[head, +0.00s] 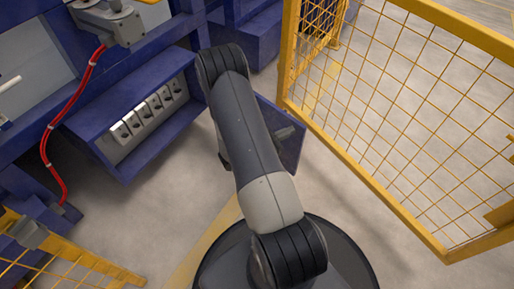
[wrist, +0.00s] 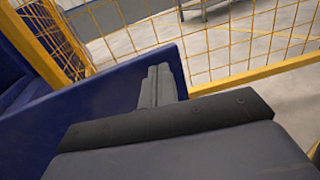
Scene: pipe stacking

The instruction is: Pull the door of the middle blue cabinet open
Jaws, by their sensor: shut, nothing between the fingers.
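The blue cabinet (head: 83,116) is at left in the head view, its front open with a row of grey switch-like units (head: 148,112) inside. A blue door panel (head: 297,150) stands swung out to the right of it, partly hidden behind my arm. My gripper (head: 286,132) is shut and empty, in front of the panel face that the head view shows. The door's hinge side is hidden.
A yellow mesh fence (head: 390,120) stands close to the right of the door. Another yellow mesh piece (head: 65,255) is at lower left. A red cable (head: 46,150) hangs left of the cabinet. Grey floor (head: 165,205) is clear before the cabinet.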

